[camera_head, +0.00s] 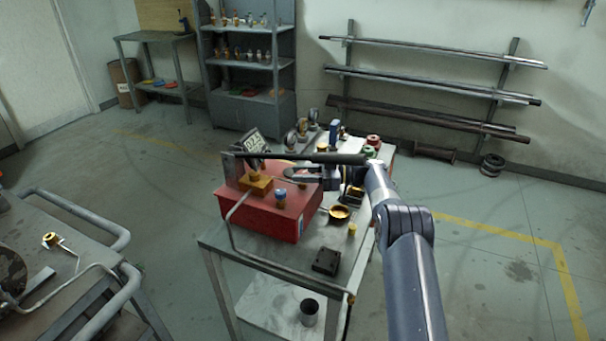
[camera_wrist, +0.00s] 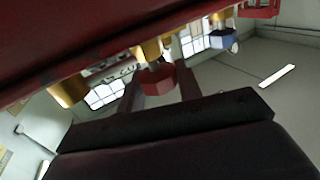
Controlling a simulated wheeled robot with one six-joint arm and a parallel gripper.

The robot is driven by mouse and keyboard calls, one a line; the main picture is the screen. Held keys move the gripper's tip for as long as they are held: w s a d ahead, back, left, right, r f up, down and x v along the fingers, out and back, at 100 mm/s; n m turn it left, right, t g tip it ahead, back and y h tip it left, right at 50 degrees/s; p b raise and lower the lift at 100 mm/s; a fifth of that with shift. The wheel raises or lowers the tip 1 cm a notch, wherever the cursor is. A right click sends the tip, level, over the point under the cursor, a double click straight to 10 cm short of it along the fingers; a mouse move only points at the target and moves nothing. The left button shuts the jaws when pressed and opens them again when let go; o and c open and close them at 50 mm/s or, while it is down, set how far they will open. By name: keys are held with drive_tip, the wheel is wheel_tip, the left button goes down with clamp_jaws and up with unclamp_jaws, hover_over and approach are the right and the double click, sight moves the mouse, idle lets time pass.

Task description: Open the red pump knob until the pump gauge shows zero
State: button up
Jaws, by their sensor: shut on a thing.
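The red pump knob (camera_wrist: 157,80) shows in the wrist view between the two dark fingers of my gripper (camera_wrist: 158,90), which is shut on it. A brass fitting (camera_wrist: 150,50) is just behind the knob. In the head view my gripper (camera_head: 314,174) is at the right side of the red pump box (camera_head: 262,222), below its long black handle. The knob cannot be made out there. A pump gauge (camera_head: 254,141) with a pale display stands behind the box; its digits are too small to read surely.
The pump stands on a metal bench (camera_head: 265,252) with a blue knob (camera_head: 281,195), a brass dish (camera_head: 339,213) and a dark block (camera_head: 326,262). A bent pipe (camera_head: 232,235) runs around the bench front. Another bench (camera_head: 85,290) is at left. The floor at right is free.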

drive_tip(key=o, duration=1)
drive_tip(key=shift+a, duration=0.1)
drive_tip(key=shift+c, duration=0.2)
drive_tip(key=d+b, duration=0.1)
drive_tip(key=d, duration=0.9)
drive_tip(key=shift+w+d, duration=0.3)
drive_tip(key=shift+d, duration=0.1)
drive_tip(key=shift+r, duration=0.1)
